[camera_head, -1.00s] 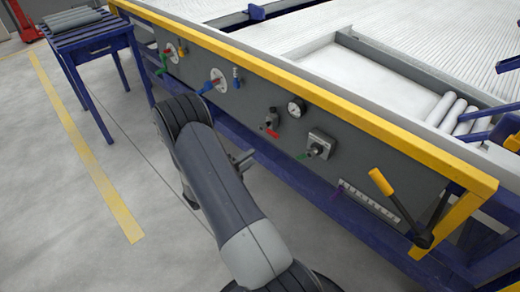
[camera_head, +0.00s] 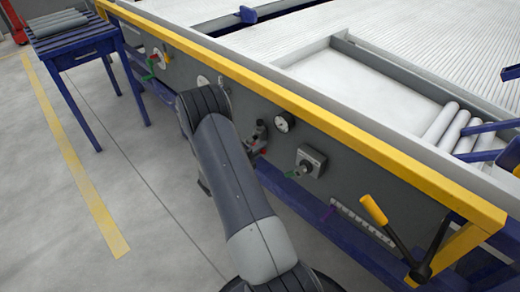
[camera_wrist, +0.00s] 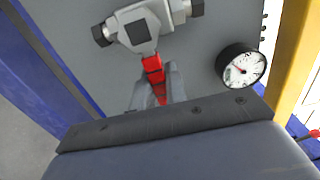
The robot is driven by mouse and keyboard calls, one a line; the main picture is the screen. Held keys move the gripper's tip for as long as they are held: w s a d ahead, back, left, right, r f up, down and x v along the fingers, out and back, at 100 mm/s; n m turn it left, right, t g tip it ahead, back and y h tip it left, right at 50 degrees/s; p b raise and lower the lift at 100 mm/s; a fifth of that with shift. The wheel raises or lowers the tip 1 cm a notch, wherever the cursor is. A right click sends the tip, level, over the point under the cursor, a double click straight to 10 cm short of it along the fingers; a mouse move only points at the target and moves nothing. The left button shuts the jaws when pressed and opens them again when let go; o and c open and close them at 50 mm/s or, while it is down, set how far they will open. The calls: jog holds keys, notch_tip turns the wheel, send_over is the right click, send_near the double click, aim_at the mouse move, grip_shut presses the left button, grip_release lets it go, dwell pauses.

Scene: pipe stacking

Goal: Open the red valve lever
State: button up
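The red valve lever (camera_wrist: 154,72) hangs below a silver valve body (camera_wrist: 141,27) on the grey panel in the wrist view. My gripper (camera_wrist: 158,88) is at the lever, one grey finger on each side of it. The fingers look apart, with the lever between them; I cannot tell if they touch it. In the head view the valve (camera_head: 260,133) shows just right of my gripper end, and its lever (camera_head: 250,148) is partly hidden there.
A round gauge (camera_wrist: 240,66) sits right of the valve. A yellow rail (camera_head: 290,98) runs above. A blue stand (camera_head: 75,40) is at left.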

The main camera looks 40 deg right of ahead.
grip_shut()
